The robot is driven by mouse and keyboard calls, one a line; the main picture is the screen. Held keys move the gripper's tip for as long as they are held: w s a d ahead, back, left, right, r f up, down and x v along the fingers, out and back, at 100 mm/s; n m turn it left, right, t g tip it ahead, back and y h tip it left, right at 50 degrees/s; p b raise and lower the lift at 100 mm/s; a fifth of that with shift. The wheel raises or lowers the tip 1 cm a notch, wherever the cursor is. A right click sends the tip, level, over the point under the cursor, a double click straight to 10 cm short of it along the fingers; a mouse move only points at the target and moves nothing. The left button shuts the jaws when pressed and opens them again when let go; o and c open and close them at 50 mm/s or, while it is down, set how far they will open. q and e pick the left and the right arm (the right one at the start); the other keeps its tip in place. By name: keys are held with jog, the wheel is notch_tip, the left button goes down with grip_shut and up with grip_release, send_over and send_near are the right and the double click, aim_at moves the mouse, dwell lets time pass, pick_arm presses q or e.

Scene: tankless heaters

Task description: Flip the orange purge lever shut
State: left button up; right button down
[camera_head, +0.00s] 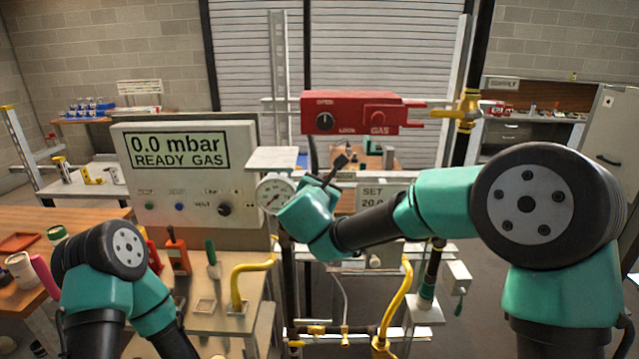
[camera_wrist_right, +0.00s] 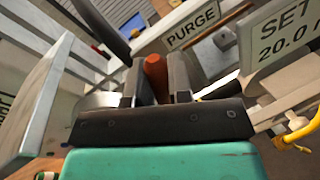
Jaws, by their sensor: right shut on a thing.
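The orange purge lever (camera_wrist_right: 156,76) shows in the right wrist view, upright between the two dark fingers of my right gripper (camera_wrist_right: 159,82). The fingers are shut on it. A PURGE label (camera_wrist_right: 192,26) is just beyond the lever. In the head view my right arm reaches to the middle of the fittings, beside the round gauge (camera_head: 274,193); the orange lever cannot be made out there. My left arm is at the lower left of the head view, and its gripper is not visible.
A display panel (camera_head: 183,148) reads 0.0 mbar, READY GAS. A red gas box (camera_head: 352,113) is above my right gripper. A SET 20.0 sign (camera_wrist_right: 283,38) is right of the lever. Yellow pipes (camera_head: 396,302) run below. Tools stand on the left bench.

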jog(key=shift+d+f+m+g+y, duration=0.15)
jog(key=shift+d+f+m, duration=0.1)
jog(key=shift+d+m, duration=0.25)
jog(key=shift+d+f+m+g+y, duration=0.15)
jog(key=shift+d+f+m, duration=0.1)
jog(key=shift+m, duration=0.45)
jog(key=c, duration=1)
grip_release()
jog(key=shift+c, duration=0.2)
jog(key=v, duration=1.7)
jog(key=shift+s, duration=0.25)
jog(key=shift+r, duration=0.1)
